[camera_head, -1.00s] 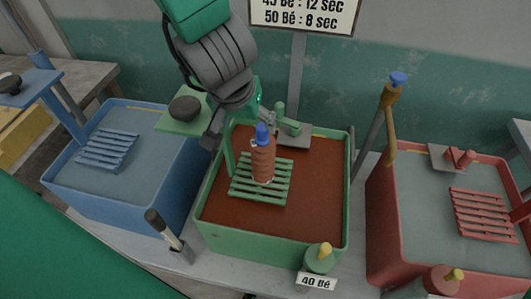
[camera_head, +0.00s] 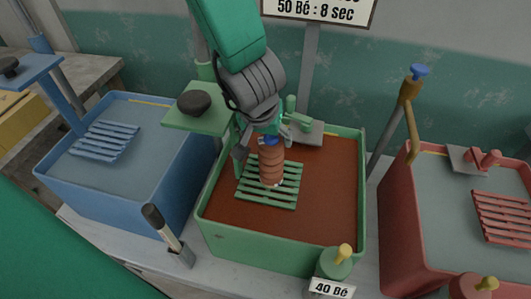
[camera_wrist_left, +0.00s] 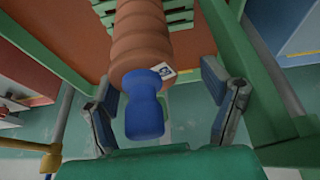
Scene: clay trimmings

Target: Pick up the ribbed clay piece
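The ribbed clay piece (camera_head: 271,165) is a reddish-brown ringed cylinder with a blue top (camera_wrist_left: 145,105). It stands on a green slatted rack (camera_head: 286,198) inside the green tub. In the left wrist view the clay piece (camera_wrist_left: 140,38) runs up from the blue top, with a small white label beside it. My left gripper (camera_head: 266,146) is over the piece's top end, partly hiding the blue top. In the left wrist view its fingers are spread on either side of the blue top, with a gap visible on each side. My right gripper is not in view.
The green tub (camera_head: 284,250) holds brown liquid. A blue tub (camera_head: 112,202) is to its left and a red tub (camera_head: 395,220) to its right. A dark stone (camera_head: 194,103) sits on a green platform beside my left arm. A brush (camera_head: 154,217) stands in front.

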